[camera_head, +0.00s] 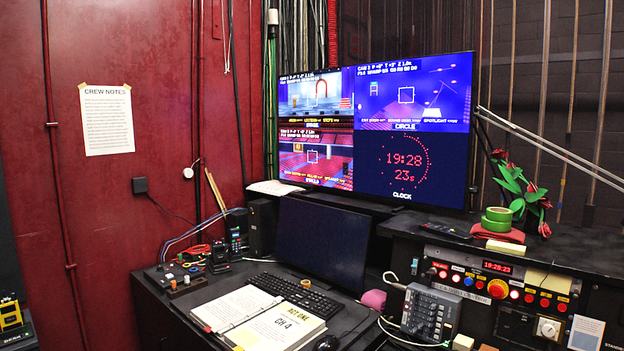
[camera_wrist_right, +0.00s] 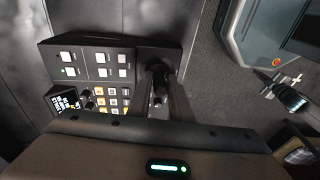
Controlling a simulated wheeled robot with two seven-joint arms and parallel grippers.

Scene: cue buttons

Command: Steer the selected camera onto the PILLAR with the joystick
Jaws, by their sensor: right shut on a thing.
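The joystick (camera_wrist_right: 158,70) stands at the right end of a dark control panel (camera_wrist_right: 90,45) in the right wrist view. My right gripper (camera_wrist_right: 160,85) is shut on it, and its fingers hide part of the stick. The panel has several white buttons and a small green light at the left. In the head view the monitor (camera_head: 376,130) shows a stage picture (camera_head: 316,97), a circle picture (camera_head: 413,92), a stalls picture (camera_head: 316,160) and a clock. A square marker sits mid-picture in the circle and stalls pictures. I cannot tell which item is the pillar. My left gripper is not in view.
A dark screen (camera_head: 322,240), a keyboard (camera_head: 295,293) and an open binder (camera_head: 262,318) are on the desk. A grey mixer box (camera_head: 430,312) stands right of them.

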